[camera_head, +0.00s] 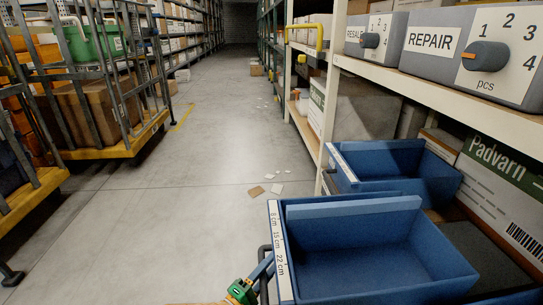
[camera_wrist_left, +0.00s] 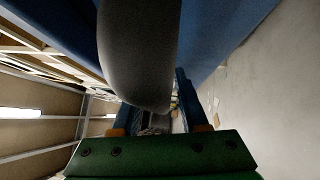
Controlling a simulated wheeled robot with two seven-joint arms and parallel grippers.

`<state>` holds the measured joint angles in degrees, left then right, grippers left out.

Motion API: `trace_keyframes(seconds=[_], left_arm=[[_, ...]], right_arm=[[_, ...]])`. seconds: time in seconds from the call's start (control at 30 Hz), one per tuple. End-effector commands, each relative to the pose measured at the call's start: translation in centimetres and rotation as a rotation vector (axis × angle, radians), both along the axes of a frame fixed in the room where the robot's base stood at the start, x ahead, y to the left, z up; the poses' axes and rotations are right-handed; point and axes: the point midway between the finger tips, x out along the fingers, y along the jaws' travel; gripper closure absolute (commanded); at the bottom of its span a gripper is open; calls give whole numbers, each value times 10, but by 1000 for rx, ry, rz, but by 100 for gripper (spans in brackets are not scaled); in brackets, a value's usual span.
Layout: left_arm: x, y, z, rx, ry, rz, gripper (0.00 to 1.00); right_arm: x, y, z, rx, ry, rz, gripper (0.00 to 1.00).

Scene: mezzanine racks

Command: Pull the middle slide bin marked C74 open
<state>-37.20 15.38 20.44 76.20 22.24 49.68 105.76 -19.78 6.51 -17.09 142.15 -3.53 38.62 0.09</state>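A blue slide bin (camera_head: 355,287) stands far out over the aisle at the lower right of the head view. No C74 mark is legible. Its dark handle (camera_head: 266,278) is on the aisle side. My left gripper (camera_head: 247,288) is at that handle, mostly cut off below. In the left wrist view the dark handle (camera_wrist_left: 140,55) stands between the gripper's two fingers (camera_wrist_left: 154,112). It hides part of them, so I cannot tell whether they press on it. My right gripper is not in view.
Another blue bin (camera_head: 400,186) sits behind, less far out. A blue edge (camera_head: 512,298) shows at the bottom right. Grey REPAIR (camera_head: 430,42) and RESALE (camera_head: 355,36) bins stand on the shelf above. A cage trolley (camera_head: 110,150) stands left.

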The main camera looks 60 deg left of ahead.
Motion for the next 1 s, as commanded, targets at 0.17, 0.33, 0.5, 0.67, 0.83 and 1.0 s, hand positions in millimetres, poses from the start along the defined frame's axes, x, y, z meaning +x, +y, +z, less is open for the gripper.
trace_keyframes(seconds=[0.17, 0.33, 0.5, 0.67, 0.83, 1.0], left_arm=[[0, 0, 0, 0, 0, 0, 45], [-3, -1, 0, 0, 1, 0, 45], [-34, -14, -5, -2, 5, 1, 45], [-59, -25, -9, -1, 3, 1, 45], [-65, -28, -10, -1, 0, 0, 45], [-65, -28, -10, 0, 0, 0, 45]], right_arm=[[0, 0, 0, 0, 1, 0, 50], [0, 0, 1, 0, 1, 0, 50], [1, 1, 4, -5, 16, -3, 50], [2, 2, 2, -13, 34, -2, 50], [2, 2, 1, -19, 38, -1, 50], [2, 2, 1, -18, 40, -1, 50]])
